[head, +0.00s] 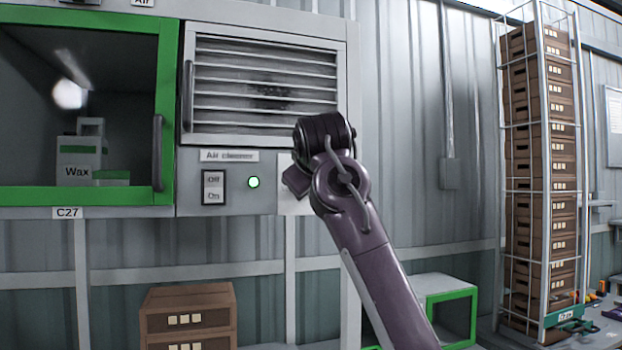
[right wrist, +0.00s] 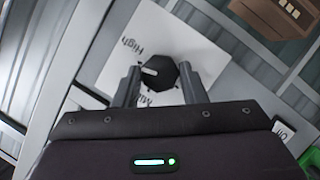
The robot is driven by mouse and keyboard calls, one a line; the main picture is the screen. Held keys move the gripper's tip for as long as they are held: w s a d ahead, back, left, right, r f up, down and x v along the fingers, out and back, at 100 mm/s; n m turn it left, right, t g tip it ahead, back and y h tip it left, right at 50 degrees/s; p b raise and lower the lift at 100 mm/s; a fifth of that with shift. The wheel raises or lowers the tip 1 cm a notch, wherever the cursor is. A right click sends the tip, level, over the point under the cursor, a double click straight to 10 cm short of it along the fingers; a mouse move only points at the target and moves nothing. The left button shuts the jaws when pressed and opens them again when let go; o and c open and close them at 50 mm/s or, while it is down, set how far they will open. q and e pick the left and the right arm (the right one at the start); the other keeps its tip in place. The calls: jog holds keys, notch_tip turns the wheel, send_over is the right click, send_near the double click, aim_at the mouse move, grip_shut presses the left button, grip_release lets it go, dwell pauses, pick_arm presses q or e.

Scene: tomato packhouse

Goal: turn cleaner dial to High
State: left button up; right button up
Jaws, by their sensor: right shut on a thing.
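The air cleaner (head: 265,85) is a grey wall cabinet with a louvred grille, and a green lamp (head: 253,182) is lit below it. In the right wrist view its dial (right wrist: 160,77) is a dark knob with a white pointer mark on a white plate (right wrist: 118,72). The plate reads "High" at upper left and another partly hidden word at lower left. The pointer faces left, between the two words. My right gripper (right wrist: 159,85) is shut on the dial, one finger on each side. In the head view my right arm hides the dial. My left gripper is not in view.
An Off/On switch (head: 213,187) sits left of the lamp. A green-framed cabinet (head: 168,100) with a wax container (head: 80,160) adjoins on the left. Brown crates (head: 188,297) stand below, and a tall caged crate stack (head: 525,180) stands at right.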

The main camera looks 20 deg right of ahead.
jog(key=shift+f+m+y, duration=0.15)
jog(key=shift+m+y, duration=0.15)
jog(key=shift+m, duration=0.1)
dwell(0.3)
jog(key=o, duration=1)
